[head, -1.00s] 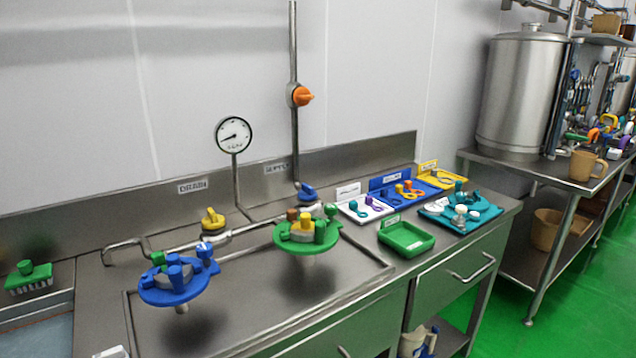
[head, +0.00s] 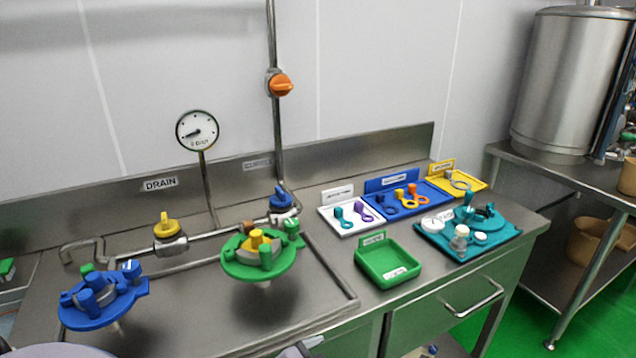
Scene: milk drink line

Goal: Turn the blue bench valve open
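The blue bench valve (head: 281,198) sits on the horizontal steel pipe at the back of the bench, at the foot of the vertical pipe, under a label too blurred to read now. Its blue handle tops a metal body; I cannot tell for sure whether it stands open or shut. The green round fixture (head: 259,256) stands just in front of it, close to its lower left. Neither gripper shows in the head view. Only grey rounded parts, probably of my own arms, show at the bottom edge.
A yellow valve (head: 167,226) under the DRAIN label and a pressure gauge (head: 197,130) are to the left. An orange valve (head: 281,84) is on the vertical pipe. A blue fixture (head: 103,297) is front left. A green tray (head: 388,284) and teal tray (head: 442,243) stand right.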

